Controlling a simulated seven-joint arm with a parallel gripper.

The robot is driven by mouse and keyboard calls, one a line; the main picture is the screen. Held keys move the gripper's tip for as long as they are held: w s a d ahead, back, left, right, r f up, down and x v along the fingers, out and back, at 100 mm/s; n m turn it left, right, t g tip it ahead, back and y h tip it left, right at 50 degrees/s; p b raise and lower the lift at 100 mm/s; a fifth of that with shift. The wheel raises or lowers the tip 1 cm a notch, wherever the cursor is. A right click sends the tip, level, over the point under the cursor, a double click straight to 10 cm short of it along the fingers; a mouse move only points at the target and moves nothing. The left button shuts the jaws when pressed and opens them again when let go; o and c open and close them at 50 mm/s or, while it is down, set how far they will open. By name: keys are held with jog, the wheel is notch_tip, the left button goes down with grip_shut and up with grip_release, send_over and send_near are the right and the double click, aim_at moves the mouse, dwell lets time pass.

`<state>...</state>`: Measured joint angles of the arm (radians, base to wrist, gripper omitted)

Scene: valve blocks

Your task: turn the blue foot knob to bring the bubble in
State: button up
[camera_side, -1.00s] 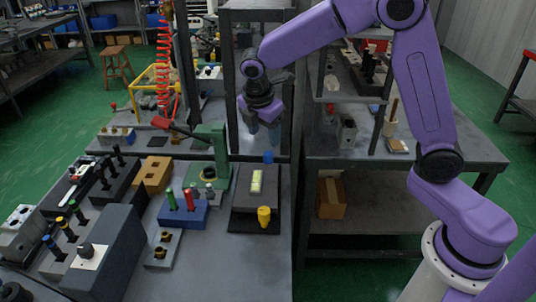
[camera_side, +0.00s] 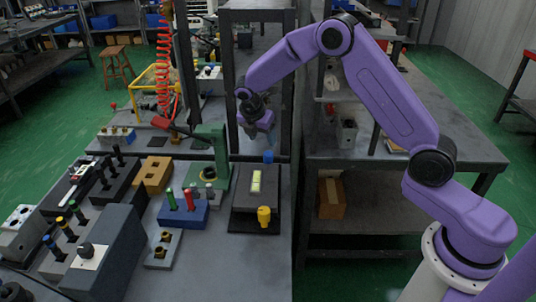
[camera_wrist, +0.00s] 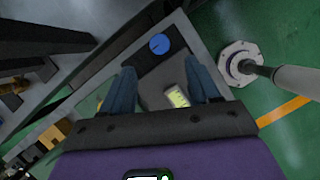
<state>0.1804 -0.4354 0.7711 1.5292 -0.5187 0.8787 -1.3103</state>
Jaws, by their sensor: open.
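The blue foot knob (camera_side: 268,157) stands at the far edge of a dark levelling plate (camera_side: 242,211). It shows as a blue disc in the wrist view (camera_wrist: 159,44). A pale yellow-green bubble vial (camera_side: 256,182) lies on the plate and also shows in the wrist view (camera_wrist: 178,97); the bubble itself is too small to make out. A yellow foot knob (camera_side: 264,215) is at the plate's near right corner. My gripper (camera_side: 262,137) is open and empty, above and beyond the blue knob. In the wrist view the knob lies ahead of the gap between my fingertips (camera_wrist: 160,69).
A green press (camera_side: 214,155) with a red-ended lever stands just left of the plate. A blue block (camera_side: 183,212) with coloured pegs is nearer left. A dark upright post (camera_side: 302,120) rises to the right of my gripper.

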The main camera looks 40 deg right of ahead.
aim_at(268, 154)
jog(key=x, duration=1)
jog(key=shift+w+f, duration=0.1)
jog(key=shift+f, duration=0.05)
jog(key=c, duration=1)
jog(key=m+g, duration=0.2)
jog(key=m, duration=0.3)
jog(key=shift+m, duration=0.4)
jog(key=shift+c, duration=0.2)
jog(key=o, duration=1)
jog(key=shift+o, duration=0.2)
jog(key=shift+a, duration=0.1)
